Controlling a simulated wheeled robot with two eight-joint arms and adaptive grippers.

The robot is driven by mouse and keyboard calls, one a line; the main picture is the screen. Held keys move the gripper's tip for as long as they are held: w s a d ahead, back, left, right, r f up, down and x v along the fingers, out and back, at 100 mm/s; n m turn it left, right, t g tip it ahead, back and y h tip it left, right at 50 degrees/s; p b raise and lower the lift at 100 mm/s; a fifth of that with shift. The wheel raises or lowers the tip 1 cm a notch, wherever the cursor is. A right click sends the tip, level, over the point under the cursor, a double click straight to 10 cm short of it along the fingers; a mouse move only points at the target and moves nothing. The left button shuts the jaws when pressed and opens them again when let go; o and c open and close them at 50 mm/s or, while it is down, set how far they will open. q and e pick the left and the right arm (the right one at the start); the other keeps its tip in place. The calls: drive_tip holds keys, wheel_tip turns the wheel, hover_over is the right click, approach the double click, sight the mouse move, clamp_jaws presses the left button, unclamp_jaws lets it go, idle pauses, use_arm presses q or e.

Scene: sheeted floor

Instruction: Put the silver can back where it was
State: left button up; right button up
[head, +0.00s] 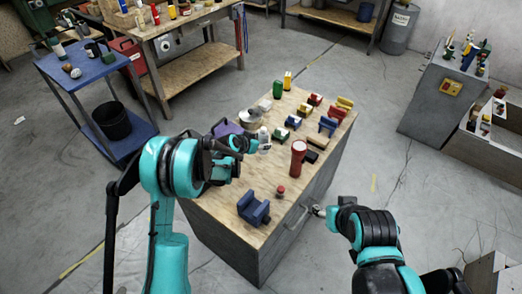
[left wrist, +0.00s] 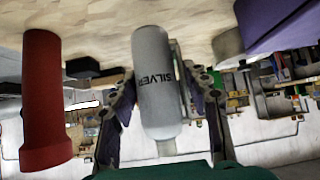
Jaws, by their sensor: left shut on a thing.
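The silver can (left wrist: 158,85), a grey cylinder lettered "SILVER", is between the fingers of my left gripper (left wrist: 163,100) in the left wrist view. The gripper is shut on it. In the head view the can (head: 264,139) shows small and pale beside my left gripper (head: 253,144), over the wooden top of the workbench cabinet (head: 224,206). I cannot tell whether its end touches the top. My right gripper (head: 319,211) is low at the cabinet's side, by the drawer handle (head: 297,217); its fingers are too small to read.
A red flashlight (head: 298,157) stands right of the can; it also shows in the left wrist view (left wrist: 43,100). A purple object (head: 226,128) lies behind my left gripper. Several coloured blocks crowd the far half. A blue vise-like block (head: 253,208) and small red-topped piece (head: 280,192) stand nearer.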

use_arm(q)
wheel_tip(320, 180, down, 4)
drive_tip(key=shift+w+r+b, duration=0.1)
drive_tip(key=shift+r+b, duration=0.05)
drive_tip(key=shift+b, duration=0.55)
drive_tip(key=shift+r, duration=0.1)
drive_tip(key=shift+f, duration=0.35)
drive_tip(key=o, duration=0.7)
drive_tip(key=shift+r, duration=0.1)
